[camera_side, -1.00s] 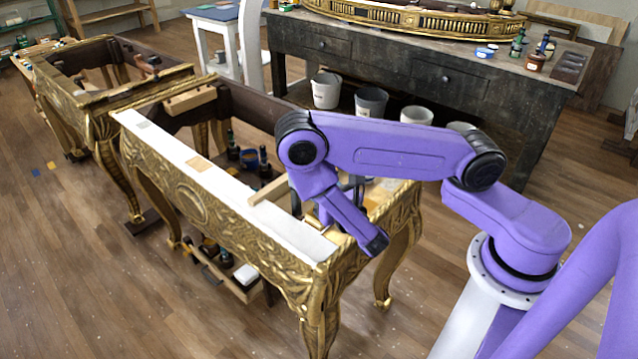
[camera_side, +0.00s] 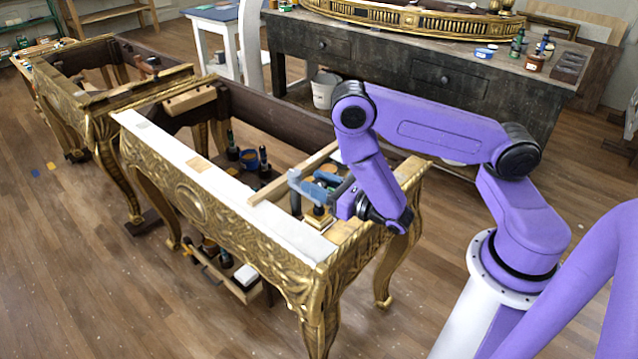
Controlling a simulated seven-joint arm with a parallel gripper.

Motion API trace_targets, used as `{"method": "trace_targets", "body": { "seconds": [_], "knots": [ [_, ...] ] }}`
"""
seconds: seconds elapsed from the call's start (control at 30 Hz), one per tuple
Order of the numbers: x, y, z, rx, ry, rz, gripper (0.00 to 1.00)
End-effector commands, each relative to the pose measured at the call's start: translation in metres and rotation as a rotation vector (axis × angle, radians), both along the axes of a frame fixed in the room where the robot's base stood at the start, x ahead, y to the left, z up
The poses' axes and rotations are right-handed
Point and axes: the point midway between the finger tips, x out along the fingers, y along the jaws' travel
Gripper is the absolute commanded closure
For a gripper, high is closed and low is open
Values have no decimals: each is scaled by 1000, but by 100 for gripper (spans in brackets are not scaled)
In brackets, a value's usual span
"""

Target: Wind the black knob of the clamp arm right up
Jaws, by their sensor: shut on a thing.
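My gripper (camera_side: 297,181) is low over the near right part of the gilt console (camera_side: 193,205), inside its open frame. Its blue-grey fingers point left from my purple wrist. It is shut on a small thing. A dark upright piece (camera_side: 296,203) shows just under the fingertips and looks like the black knob, but it is too small to be sure. The clamp arm itself cannot be made out apart from the fingers and the clutter behind them.
A wooden bar (camera_side: 293,172) crosses the console's frame. Dark bottles (camera_side: 264,160) and small pots stand within it. A second gilt console (camera_side: 75,95) is at the left. A dark workbench (camera_side: 420,75) stands behind.

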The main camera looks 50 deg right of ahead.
Motion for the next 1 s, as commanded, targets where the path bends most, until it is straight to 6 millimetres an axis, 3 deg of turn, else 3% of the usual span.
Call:
{"method": "trace_targets", "body": {
  "seconds": [0.9,0.93,1.0],
  "knots": [
    [-1,0,-4,-3,16,79,89],
    [-1,0,-4,-3,16,79,53],
    [-1,0,-4,-3,14,79,38]
  ]
}}
